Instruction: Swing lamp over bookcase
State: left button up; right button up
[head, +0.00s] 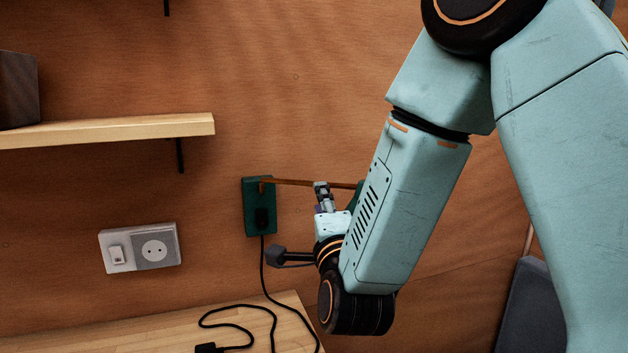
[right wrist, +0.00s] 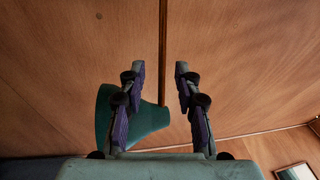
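The lamp has a green wall plate (head: 251,205) on the wood wall and a thin brown arm (head: 292,182) reaching right from it. Its green shade (right wrist: 150,122) shows in the right wrist view behind my fingers; in the head view my right arm mostly hides it. My right gripper (head: 321,189) is at the lamp arm near the shade. In the right wrist view the gripper (right wrist: 160,72) is open, and the brown arm lines up between its fingertips; I cannot tell contact. A pale wooden top (head: 130,338), perhaps the bookcase, lies below. My left gripper is out of view.
A wooden shelf (head: 110,130) with a dark box (head: 17,88) is at upper left. A switch and socket plate (head: 140,247) is on the wall. A black cord (head: 263,270) hangs from the lamp plate onto the wooden top. A dark grey object (head: 533,315) stands lower right.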

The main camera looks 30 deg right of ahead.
jog(key=p+x, duration=0.1)
jog(key=x, duration=0.6)
jog(key=shift+r, duration=0.1)
jog(key=shift+a+r, duration=0.1)
jog(key=shift+a, duration=0.05)
jog(key=shift+s, duration=0.1)
jog(key=c, duration=0.6)
grip_shut()
